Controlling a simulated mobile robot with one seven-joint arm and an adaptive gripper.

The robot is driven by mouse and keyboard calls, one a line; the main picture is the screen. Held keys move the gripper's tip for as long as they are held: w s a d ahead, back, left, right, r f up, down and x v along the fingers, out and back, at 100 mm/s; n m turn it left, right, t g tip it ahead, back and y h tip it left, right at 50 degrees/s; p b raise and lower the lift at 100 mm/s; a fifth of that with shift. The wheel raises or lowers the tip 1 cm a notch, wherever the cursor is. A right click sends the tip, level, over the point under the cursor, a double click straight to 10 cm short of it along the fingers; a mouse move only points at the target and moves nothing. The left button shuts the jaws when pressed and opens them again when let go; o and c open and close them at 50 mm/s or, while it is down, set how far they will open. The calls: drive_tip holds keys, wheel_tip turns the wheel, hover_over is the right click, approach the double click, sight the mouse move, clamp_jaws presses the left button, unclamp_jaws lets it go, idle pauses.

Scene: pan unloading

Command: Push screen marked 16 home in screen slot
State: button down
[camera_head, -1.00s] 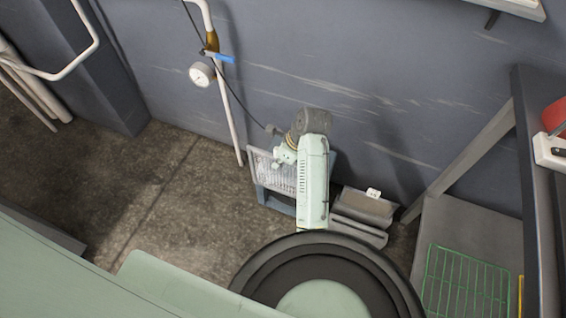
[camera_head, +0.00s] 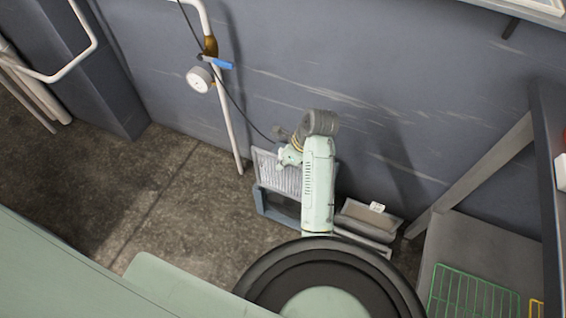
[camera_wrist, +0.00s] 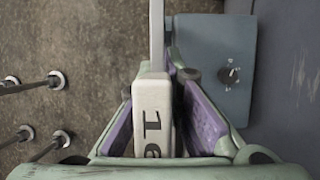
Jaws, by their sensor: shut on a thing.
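The screen marked 16 is a pale mesh panel (camera_head: 277,175) beside the wall in the head view. In the wrist view, its off-white end block (camera_wrist: 153,112) with a black "16" sits between my purple finger pads. My gripper (camera_wrist: 157,105) is shut on this block; it also shows at the top of the screen in the head view (camera_head: 288,156). A blue-grey stand (camera_head: 277,209) lies below the screen, and a blue-grey plate with a dark knob (camera_wrist: 215,60) shows in the wrist view. I cannot tell how far the screen sits in the slot.
A grey pan (camera_head: 368,216) with a white label stands right of my arm. A pipe with a gauge (camera_head: 199,79) runs down the wall at left. A shelf with a green wire rack (camera_head: 472,295) is at right. Metal rods (camera_wrist: 55,80) show at left in the wrist view.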

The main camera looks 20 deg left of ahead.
drive_tip(key=shift+f+b, duration=0.9)
drive_tip(key=shift+b, duration=0.55)
drive_tip(key=shift+f, duration=0.1)
drive_tip(key=shift+f, duration=0.45)
drive_tip(key=shift+p, duration=0.9)
wheel_tip(320, 180, down, 8)
drive_tip(key=b, duration=0.1)
drive_tip(key=shift+r, duration=0.25)
idle(4.4)
